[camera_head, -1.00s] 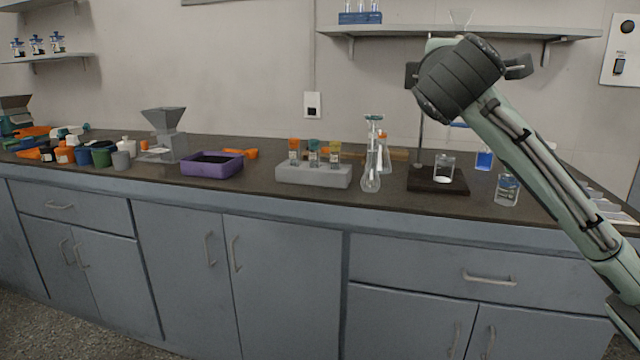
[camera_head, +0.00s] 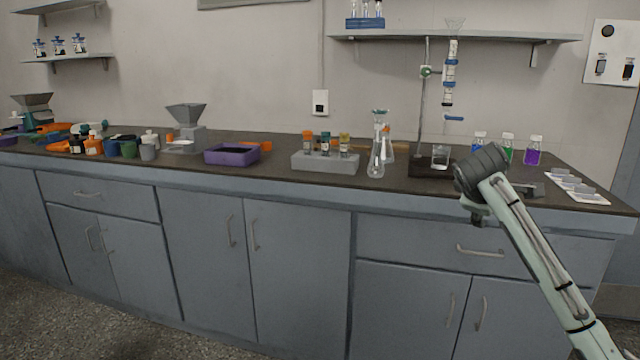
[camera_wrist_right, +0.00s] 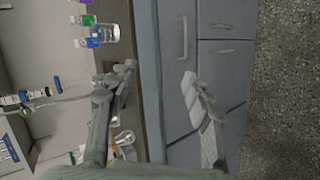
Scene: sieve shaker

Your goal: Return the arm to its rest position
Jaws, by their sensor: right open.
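My right arm (camera_head: 535,250) comes in from the lower right in the head view. Its dark wrist joint (camera_head: 483,170) shows in front of the right part of the bench edge. The fingers are not clearly seen there. In the right wrist view my right gripper (camera_wrist_right: 160,88) is open, its two fingers wide apart with nothing between them. Behind it lie the bench edge and the blue-grey cabinet fronts (camera_wrist_right: 178,60). My left gripper is not in view.
The bench top (camera_head: 280,150) holds a grey vial rack (camera_head: 325,163), a glass flask (camera_head: 376,160), a retort stand (camera_head: 422,100), a beaker (camera_head: 440,157) and colored bottles (camera_head: 533,151). A purple tray (camera_head: 232,155) stands farther left. The floor (camera_head: 60,300) before the cabinets is clear.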

